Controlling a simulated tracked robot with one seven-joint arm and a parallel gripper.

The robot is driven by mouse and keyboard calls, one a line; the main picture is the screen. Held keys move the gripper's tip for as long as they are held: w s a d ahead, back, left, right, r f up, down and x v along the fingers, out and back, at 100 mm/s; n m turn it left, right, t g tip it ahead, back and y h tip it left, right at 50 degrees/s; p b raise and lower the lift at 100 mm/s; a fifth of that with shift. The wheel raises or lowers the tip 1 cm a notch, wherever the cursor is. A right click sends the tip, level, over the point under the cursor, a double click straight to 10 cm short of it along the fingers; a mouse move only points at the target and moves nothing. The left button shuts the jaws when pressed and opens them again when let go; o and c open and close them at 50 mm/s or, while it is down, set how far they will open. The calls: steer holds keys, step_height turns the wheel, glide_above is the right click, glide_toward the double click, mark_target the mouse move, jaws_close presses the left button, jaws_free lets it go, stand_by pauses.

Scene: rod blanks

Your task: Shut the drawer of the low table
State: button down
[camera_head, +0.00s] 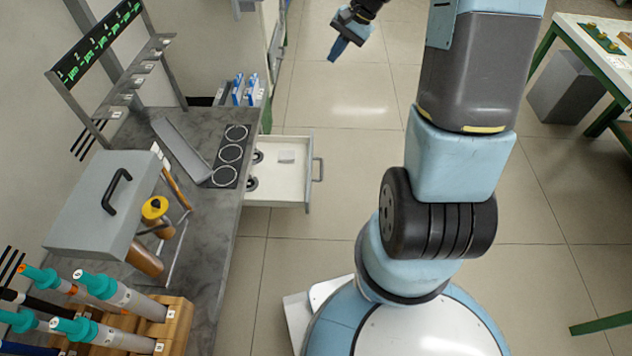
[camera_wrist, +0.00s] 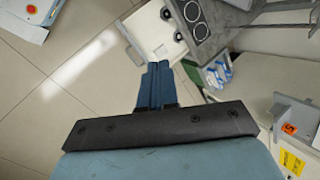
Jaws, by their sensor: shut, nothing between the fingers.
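The drawer (camera_head: 279,185) of the low grey table (camera_head: 203,240) stands pulled out to the right in the head view. It is white inside and holds small dark round parts and a pale block. Its grey handle (camera_head: 318,169) is on the front panel. My gripper (camera_head: 338,49) is shut and empty, above the floor, beyond the drawer and a little right of it, apart from it. In the wrist view the closed blue fingers (camera_wrist: 155,84) point toward the drawer (camera_wrist: 152,32) and its handle (camera_wrist: 128,43).
The table top carries a grey box with a black handle (camera_head: 117,191), a dark panel with rings (camera_head: 230,155) and teal-capped tools (camera_head: 122,297). Blue-and-white packs (camera_head: 244,90) stand beyond the table. A green-legged bench (camera_head: 590,45) is at the right. The floor right of the drawer is clear.

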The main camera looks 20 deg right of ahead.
steer(key=w+d+f+m+y, duration=0.1)
steer(key=d+f+m, duration=0.15)
steer(key=f, duration=1.05)
steer(key=w+d+f+m+y, duration=0.15)
steer(key=f+m, duration=0.25)
steer(key=f, duration=0.9)
steer(key=w+d+f+m+y, duration=0.1)
steer(key=d+f+m, duration=0.2)
steer(key=f, duration=1)
steer(key=s+a+f+m+t, duration=0.1)
steer(key=s+f+m, duration=0.4)
steer(key=f, duration=0.9)
steer(key=a+r+x, duration=0.1)
steer(key=x, duration=1.1)
steer(key=shift+a+r+n, duration=0.15)
steer(key=shift+a+n, duration=0.2)
steer(key=shift+a, duration=0.35)
